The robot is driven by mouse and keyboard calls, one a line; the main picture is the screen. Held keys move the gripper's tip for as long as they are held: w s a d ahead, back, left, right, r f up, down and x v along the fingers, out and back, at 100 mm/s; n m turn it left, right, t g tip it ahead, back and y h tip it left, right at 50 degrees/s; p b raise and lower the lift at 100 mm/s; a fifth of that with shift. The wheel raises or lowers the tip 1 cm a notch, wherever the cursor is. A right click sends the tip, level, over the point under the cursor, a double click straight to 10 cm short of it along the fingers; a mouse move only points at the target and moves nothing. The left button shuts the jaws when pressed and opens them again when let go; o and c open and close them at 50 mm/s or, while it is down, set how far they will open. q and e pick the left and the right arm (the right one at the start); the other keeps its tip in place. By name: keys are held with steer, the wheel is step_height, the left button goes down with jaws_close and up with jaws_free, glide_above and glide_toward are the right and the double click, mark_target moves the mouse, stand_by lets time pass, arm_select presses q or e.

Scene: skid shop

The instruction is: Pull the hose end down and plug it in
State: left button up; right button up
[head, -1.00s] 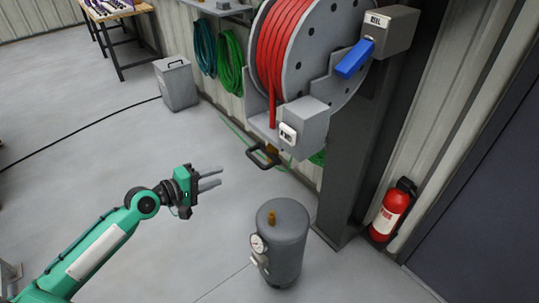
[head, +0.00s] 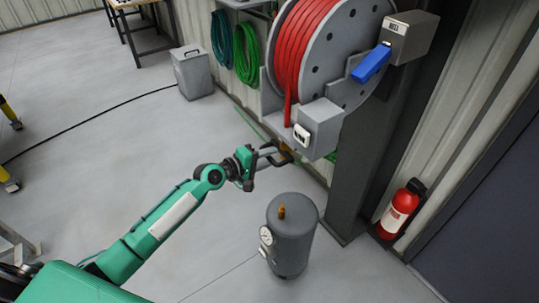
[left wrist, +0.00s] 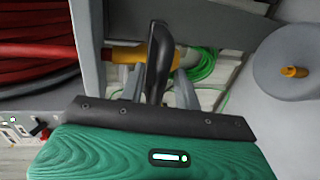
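The red hose (head: 289,92) hangs from the reel to the hose end, which has a yellow sleeve (left wrist: 130,55) and a black handle (left wrist: 158,58). In the head view the handle (head: 272,160) shows under the grey box, partly hidden by my gripper. My left gripper (head: 274,151) is at the handle; in the left wrist view its grey fingers (left wrist: 158,82) stand apart, with the handle between or just above them. I cannot tell whether they touch it. A grey tank (head: 290,240) with a brass fitting (head: 282,211) and gauge stands upright below. My right gripper is out of view.
The reel (head: 350,35) with a blue lever (head: 371,63) and the grey box (head: 318,128) sit on a dark post (head: 352,190). A red extinguisher (head: 399,210) stands at the right. The floor left of the tank is clear.

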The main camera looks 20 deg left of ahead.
arm_select(q)
steer(key=shift+w+d+f, duration=0.1)
steer(key=shift+w+d, duration=0.15)
steer(key=shift+w, duration=0.05)
jaws_close()
steer(key=shift+f, duration=0.1)
